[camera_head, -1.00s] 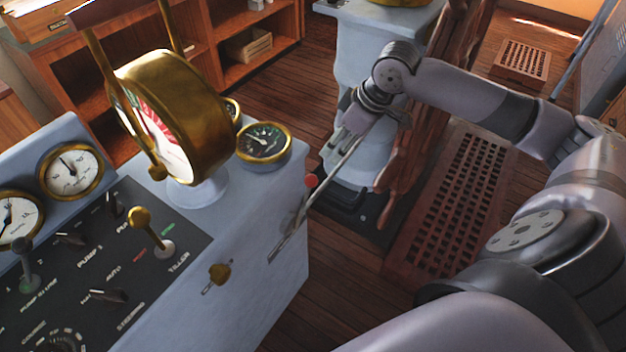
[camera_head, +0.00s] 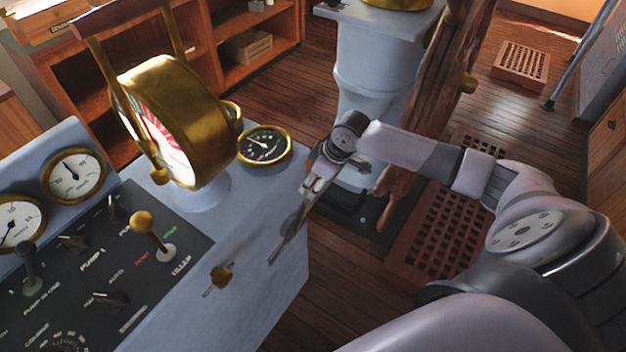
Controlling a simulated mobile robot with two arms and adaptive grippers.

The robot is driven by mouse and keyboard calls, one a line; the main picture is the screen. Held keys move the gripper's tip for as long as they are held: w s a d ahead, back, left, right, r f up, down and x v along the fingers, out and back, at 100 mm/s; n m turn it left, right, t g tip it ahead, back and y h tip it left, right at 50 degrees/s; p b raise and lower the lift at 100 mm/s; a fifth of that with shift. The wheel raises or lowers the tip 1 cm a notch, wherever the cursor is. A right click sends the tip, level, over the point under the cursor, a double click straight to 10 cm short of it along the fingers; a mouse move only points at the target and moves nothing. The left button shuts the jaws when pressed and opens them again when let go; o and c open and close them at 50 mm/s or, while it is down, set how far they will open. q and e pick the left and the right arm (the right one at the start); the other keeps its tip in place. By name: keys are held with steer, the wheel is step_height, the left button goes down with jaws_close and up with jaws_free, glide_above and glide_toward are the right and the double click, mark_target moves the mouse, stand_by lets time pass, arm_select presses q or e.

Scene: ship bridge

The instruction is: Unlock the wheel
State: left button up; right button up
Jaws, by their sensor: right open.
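The wooden ship's wheel (camera_head: 440,90) stands edge-on at the upper middle, beside the pale blue pedestal (camera_head: 375,60). A thin metal lever (camera_head: 287,240) shows against the right side face of the pale blue console. Its upper end is hidden by my right gripper (camera_head: 313,188). That gripper is open, at the console's right edge, with its fingers pointing down and left close to the lever; I cannot tell whether they touch it. No red knob shows now. My left gripper is not in view.
The console's dark panel (camera_head: 110,265) carries several levers and switches. A large brass gauge (camera_head: 175,120) and a small dial (camera_head: 264,146) stand on the console. A brass knob (camera_head: 221,275) sits on its side. Red grating (camera_head: 445,225) covers floor at right.

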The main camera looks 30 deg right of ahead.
steer(key=shift+w+a+f, duration=0.1)
steer(key=shift+w+f, duration=0.05)
steer(key=shift+f, duration=0.25)
steer(key=shift+c, duration=0.2)
jaws_close()
stand_by(0.5)
